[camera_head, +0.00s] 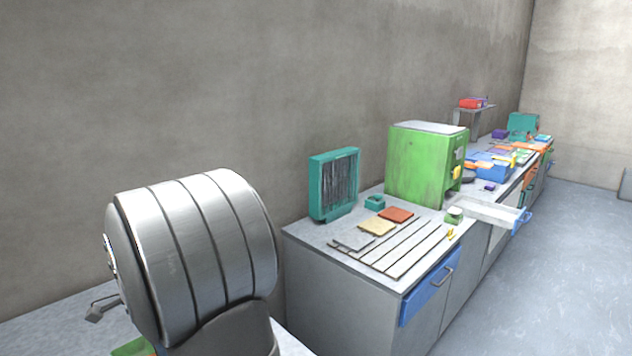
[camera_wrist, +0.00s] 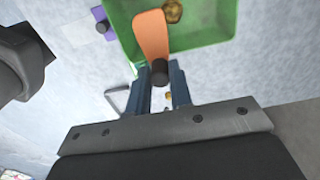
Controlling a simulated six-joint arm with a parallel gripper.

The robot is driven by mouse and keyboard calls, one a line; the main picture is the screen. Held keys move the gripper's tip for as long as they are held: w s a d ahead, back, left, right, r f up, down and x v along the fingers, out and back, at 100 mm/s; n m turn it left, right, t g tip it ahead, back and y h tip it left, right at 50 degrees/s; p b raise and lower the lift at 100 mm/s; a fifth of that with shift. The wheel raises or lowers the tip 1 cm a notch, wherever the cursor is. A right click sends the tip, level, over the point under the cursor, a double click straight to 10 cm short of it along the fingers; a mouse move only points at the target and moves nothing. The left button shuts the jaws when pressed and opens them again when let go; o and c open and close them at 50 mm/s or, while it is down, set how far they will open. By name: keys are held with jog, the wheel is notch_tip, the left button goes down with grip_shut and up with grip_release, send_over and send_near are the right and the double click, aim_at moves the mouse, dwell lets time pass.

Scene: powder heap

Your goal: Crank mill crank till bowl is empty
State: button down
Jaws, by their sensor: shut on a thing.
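In the wrist view, an orange crank arm (camera_wrist: 151,33) reaches down over a green open-topped bowl (camera_wrist: 205,35), likely the mill's bowl. A dark round knob (camera_wrist: 160,76) sits at the crank's near end. My gripper (camera_wrist: 159,80) has its two blue-grey fingers on either side of this knob, shut on it. A gold-brown lump (camera_wrist: 173,11) lies in the bowl, partly cut off by the top edge. The rest of the bowl is out of frame. In the head view a large silver cylinder blocks the near left, and my gripper is not visible.
A purple block (camera_wrist: 90,24) lies left of the bowl. A small gold bit (camera_wrist: 168,97) shows between the fingers. In the head view, a bench to the right holds a green box-shaped machine (camera_head: 425,165), a teal framed rack (camera_head: 333,184) and several flat tiles.

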jog(key=shift+s+d, duration=0.25)
jog(key=shift+s, duration=0.15)
jog(key=shift+s+d, duration=0.3)
jog(key=shift+s, duration=0.55)
jog(key=shift+s+a, duration=0.1)
jog(key=shift+s, duration=0.9)
jog(key=shift+s+a, duration=1.15)
jog(key=shift+s, duration=0.15)
